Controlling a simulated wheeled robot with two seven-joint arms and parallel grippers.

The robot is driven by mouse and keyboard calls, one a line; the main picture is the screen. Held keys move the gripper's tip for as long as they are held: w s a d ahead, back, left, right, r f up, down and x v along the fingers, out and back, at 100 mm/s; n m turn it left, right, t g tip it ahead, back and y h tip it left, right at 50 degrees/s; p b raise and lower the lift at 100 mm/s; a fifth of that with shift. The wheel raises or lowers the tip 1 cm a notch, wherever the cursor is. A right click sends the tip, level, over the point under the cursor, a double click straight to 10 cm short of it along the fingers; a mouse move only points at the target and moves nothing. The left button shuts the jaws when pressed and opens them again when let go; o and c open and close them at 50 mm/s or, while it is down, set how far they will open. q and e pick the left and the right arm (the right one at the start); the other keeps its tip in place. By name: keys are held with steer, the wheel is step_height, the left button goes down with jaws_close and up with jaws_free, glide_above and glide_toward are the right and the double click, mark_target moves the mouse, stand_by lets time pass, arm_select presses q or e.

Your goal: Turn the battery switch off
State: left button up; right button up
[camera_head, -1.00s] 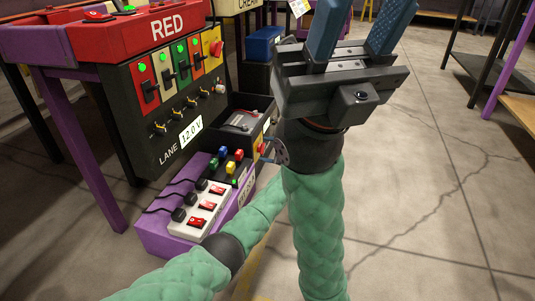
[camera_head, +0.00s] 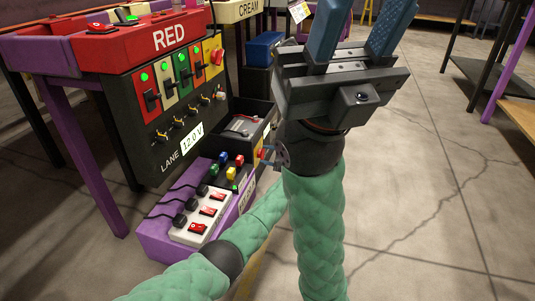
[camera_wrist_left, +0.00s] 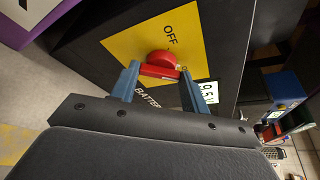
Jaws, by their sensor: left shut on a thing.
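The battery switch is a red knob (camera_wrist_left: 158,66) on a yellow plate (camera_wrist_left: 120,40) marked OFF, on the end of a black box. A second marking beside the knob is partly hidden. My left gripper (camera_wrist_left: 160,73) is shut on the knob's red bar, one blue finger at each side. In the head view the left gripper (camera_head: 267,158) is mostly hidden behind my upright right arm, beside the battery box (camera_head: 240,126). My right gripper (camera_head: 358,35) stands up in front, its blue fingers apart with nothing between them.
A purple crate (camera_head: 154,240) with a white power strip (camera_head: 198,222) stands left of the left forearm. Above it is the RED lane panel (camera_head: 165,110) with lit switches and a 12.0 V display. Open concrete floor (camera_head: 430,200) lies to the right.

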arm_select(q)
steer(key=shift+f+n+t+y+b, duration=0.3)
steer(key=shift+n+y, duration=0.55)
steer(key=shift+n, duration=1.8)
steer(key=shift+f+n+t+y+b, duration=0.15)
steer(key=shift+n+t+y+b, duration=0.45)
steer(key=shift+n, duration=2)
steer(key=shift+f+n+t+y+b, duration=0.2)
steer(key=shift+n+t+y, duration=0.6)
steer(key=shift+n, duration=1.85)
steer(key=shift+g+y, duration=0.3)
steer(key=shift+y, duration=0.05)
steer(key=o, duration=1)
steer(key=shift+d, duration=0.1)
steer(key=shift+p+v, duration=0.5)
steer(key=shift+v, duration=3.35)
